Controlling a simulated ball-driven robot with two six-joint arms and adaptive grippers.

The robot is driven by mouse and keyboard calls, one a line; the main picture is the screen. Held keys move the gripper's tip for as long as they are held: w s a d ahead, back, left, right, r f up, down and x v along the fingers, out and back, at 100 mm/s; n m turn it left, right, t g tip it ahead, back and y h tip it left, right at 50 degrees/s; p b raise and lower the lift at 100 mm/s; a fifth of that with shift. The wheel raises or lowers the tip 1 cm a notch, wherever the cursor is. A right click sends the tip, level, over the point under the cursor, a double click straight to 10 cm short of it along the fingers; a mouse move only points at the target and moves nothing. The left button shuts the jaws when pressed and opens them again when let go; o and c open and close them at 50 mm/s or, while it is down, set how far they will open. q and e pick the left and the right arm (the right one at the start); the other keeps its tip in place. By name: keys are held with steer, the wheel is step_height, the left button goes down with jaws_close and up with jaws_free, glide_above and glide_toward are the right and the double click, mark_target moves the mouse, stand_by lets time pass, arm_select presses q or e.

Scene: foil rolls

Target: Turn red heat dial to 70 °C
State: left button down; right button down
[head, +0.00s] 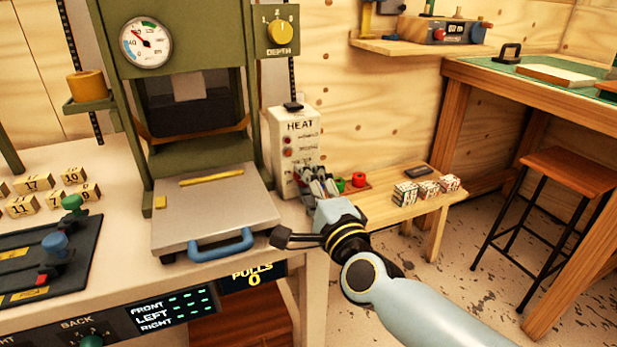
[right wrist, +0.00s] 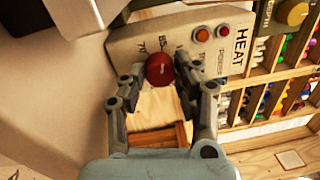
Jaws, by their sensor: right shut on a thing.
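The white heat box (head: 297,128) stands at the right side of the green press in the head view, with HEAT printed on it and two small lamps. Its red heat dial (right wrist: 160,70) shows in the right wrist view, with small printed marks around it. I cannot read for sure where the dial points. My right gripper (head: 317,184) is at the lower front of the box and hides the dial in the head view. In the right wrist view its fingers (right wrist: 160,80) are shut on the dial from both sides. My left gripper is not in view.
The press has a metal plate (head: 215,212) with a blue handle (head: 221,244) close to my right gripper's left. A low wooden bench (head: 385,212) with red and green rolls and small boxes stands to the right. A stool (head: 560,170) is farther right.

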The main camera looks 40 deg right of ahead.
steer(key=n+p, duration=0.2)
steer(key=n, duration=0.3)
steer(key=shift+y, duration=0.3)
steer(key=n+p, duration=0.3)
steer(key=n, duration=0.1)
steer(key=shift+n, duration=0.5)
steer(key=shift+s+f+p, duration=0.1)
steer(key=shift+f+p, duration=0.05)
steer(key=shift+p, duration=0.2)
steer(key=c, duration=1)
jaws_free()
steer(key=shift+o, duration=0.2)
steer(key=v, duration=1.2)
steer(key=shift+r, duration=0.25)
